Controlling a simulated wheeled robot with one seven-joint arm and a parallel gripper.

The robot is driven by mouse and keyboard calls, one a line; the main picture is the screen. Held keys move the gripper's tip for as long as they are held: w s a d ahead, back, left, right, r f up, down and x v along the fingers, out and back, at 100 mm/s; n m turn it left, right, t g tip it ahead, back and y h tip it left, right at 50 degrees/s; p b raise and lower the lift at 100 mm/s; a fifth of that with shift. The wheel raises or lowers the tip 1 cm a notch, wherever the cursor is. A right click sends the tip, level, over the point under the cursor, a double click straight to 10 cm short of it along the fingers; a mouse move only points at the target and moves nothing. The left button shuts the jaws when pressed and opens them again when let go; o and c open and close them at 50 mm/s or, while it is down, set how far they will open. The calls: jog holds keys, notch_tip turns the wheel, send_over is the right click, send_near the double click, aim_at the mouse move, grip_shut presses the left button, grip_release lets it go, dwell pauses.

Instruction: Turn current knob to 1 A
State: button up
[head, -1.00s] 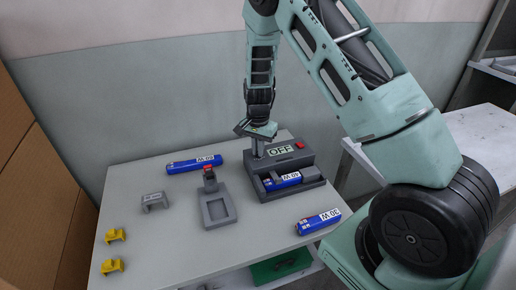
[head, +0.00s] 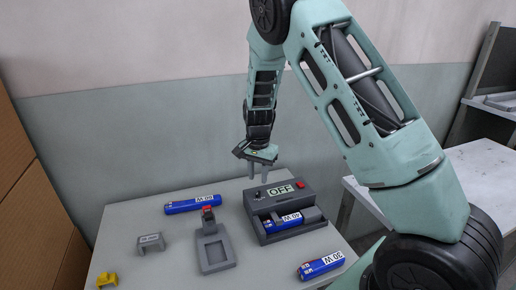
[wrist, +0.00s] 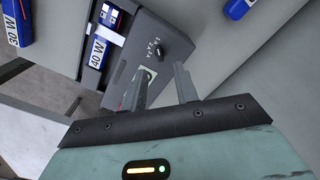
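The dark grey power unit (head: 283,212) stands on the table with a lit display (head: 280,190) reading OFF. Its small knob (head: 257,195) is left of the display; in the wrist view the dark knob (wrist: 159,47) sits by small printed markings, and I cannot tell which it points at. A red button (head: 300,184) is at the unit's right. My gripper (head: 259,177) is open and empty, above the knob and apart from it. In the wrist view its two fingers (wrist: 158,72) are spread, and one partly covers the display.
A blue 40 W battery (head: 288,219) lies in the unit's bay. Other blue cylinders lie at the back (head: 192,204) and front right (head: 320,265). A grey stand (head: 214,250), grey bracket (head: 151,243) and yellow clip (head: 107,279) are to the left.

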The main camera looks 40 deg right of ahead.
aim_at(258, 192)
notch_tip(258, 192, up, 12)
jog(key=shift+f+b, duration=0.25)
jog(key=shift+b, duration=0.1)
dwell(0.4)
jog(key=s+a+r+n+y, duration=0.1)
jog(key=s+a+n, duration=0.35)
jog(key=a, duration=0.45)
jog(key=s+a+n, duration=0.4)
jog(key=s+a, duration=0.2)
jog(key=a, duration=0.3)
jog(key=s+a+n, duration=0.4)
jog(key=s+n, duration=0.2)
jog(key=s, duration=0.4)
jog(key=s+a+n, duration=0.4)
jog(key=s+n, duration=0.1)
jog(key=s, duration=0.6)
jog(key=shift+f+n, duration=0.15)
jog(key=shift+n, duration=0.2)
